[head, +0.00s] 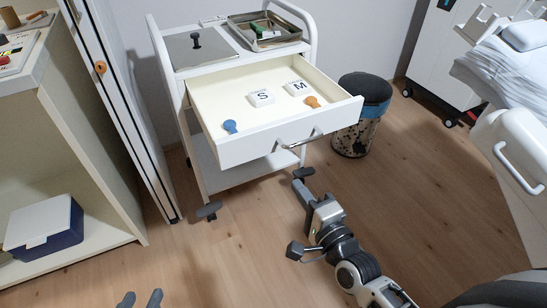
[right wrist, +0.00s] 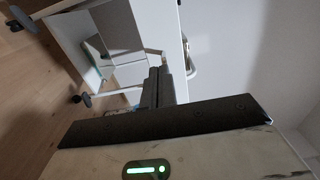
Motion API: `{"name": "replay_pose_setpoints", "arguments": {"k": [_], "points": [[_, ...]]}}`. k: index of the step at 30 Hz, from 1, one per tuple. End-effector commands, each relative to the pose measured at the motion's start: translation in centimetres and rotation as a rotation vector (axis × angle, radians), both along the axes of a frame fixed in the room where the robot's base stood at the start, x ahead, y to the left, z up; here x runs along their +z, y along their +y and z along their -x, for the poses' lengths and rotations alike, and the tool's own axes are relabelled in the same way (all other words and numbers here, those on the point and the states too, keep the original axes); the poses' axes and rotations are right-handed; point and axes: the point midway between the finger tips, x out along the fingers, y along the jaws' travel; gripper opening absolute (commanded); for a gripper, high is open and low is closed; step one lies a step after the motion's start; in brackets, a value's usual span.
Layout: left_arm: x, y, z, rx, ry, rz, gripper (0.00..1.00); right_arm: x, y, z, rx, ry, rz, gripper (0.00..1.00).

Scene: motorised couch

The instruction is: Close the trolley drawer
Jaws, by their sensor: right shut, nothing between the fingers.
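The white trolley (head: 313,40) stands at the back centre with its drawer (head: 245,147) pulled far out. A metal bar handle (head: 300,143) is on the drawer front. Two white blocks marked S (head: 261,97) and M (head: 297,87), a blue piece (head: 230,127) and an orange piece (head: 312,102) lie inside. My right gripper (head: 299,180) is shut and empty, below and in front of the handle, apart from it. It also shows in the right wrist view (right wrist: 163,80), where the drawer (right wrist: 152,22) appears beyond it. My left gripper (head: 139,299) is open and empty at the bottom edge.
A patterned bin (head: 358,130) with a dark top stands right of the trolley. A shelf unit (head: 110,215) with a blue and white box (head: 45,232) is at the left. A white couch (head: 510,150) is at the right. The wooden floor (head: 225,250) before the trolley is clear.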

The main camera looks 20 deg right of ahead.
Motion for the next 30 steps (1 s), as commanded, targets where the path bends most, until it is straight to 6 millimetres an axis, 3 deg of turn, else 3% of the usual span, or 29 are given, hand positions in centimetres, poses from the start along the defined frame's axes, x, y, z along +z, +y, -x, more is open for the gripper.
{"name": "replay_pose_setpoints", "arguments": {"k": [18, 24, 30], "points": [[-0.6, 0.0, -0.1, 0.0, -0.01, -0.002, 0.36, 0.1, 1.0, -11.5, 0.001, -0.002, 0.0, 0.0], [-0.7, -0.1, 0.0, -0.002, -0.005, 0.002, 0.36, 0.1, 1.1, -13.2, 0.001, 0.001, 0.001, 0.0], [-0.9, -0.2, 0.1, -0.007, 0.002, 0.001, 0.36, 0.1, 1.1, -13.4, 0.002, 0.002, 0.001, 0.0]]}}
